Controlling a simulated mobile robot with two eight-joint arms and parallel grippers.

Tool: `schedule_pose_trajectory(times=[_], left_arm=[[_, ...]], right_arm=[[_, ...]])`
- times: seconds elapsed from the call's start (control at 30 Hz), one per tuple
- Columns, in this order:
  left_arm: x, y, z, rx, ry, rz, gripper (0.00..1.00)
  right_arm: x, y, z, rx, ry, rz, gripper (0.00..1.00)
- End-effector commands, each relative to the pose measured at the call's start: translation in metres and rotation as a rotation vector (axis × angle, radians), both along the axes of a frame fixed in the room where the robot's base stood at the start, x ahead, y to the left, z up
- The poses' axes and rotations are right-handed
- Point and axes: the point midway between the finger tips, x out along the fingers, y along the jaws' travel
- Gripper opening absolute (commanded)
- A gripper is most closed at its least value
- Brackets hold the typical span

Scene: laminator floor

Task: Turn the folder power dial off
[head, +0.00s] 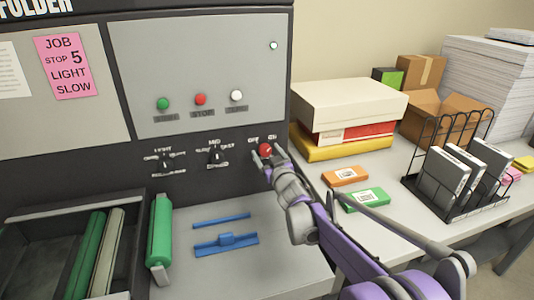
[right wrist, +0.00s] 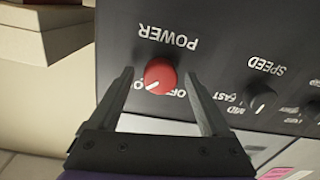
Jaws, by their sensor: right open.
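The red power dial (head: 265,149) sits at the right end of the folder's dark control strip, between the OFF and ON labels. My right gripper (head: 267,155) is at the dial. In the wrist view its two open fingers (right wrist: 160,72) stand either side of the dial, with a visible gap at each side. My left gripper is not in view.
A black speed knob (head: 216,155) and another knob (head: 165,163) are left of the dial. Green, red (head: 201,99) and white buttons are above. Boxes (head: 345,105) and orange and green packs stand on the table at right. A green roller (head: 160,235) lies lower left.

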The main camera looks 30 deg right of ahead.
Motion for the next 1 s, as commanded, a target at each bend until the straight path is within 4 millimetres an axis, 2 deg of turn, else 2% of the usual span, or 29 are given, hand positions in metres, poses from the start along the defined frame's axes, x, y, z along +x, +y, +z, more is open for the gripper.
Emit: schedule_pose_trajectory(times=[0.13, 0.17, 0.6, 1.0], left_arm=[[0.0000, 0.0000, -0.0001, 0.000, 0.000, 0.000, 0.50], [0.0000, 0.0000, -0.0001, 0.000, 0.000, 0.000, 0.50], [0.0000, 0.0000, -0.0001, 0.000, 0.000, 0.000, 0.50], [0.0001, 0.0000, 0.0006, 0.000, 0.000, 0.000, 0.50]], right_arm=[[-0.0002, 0.0001, -0.0001, 0.000, 0.000, 0.000, 0.81], [-0.0002, 0.0001, -0.0001, 0.000, 0.000, 0.000, 0.78], [-0.0004, 0.0003, 0.0000, 0.000, 0.000, 0.000, 0.00], [-0.0004, 0.0004, 0.0000, -0.071, 0.017, 0.000, 0.00]])
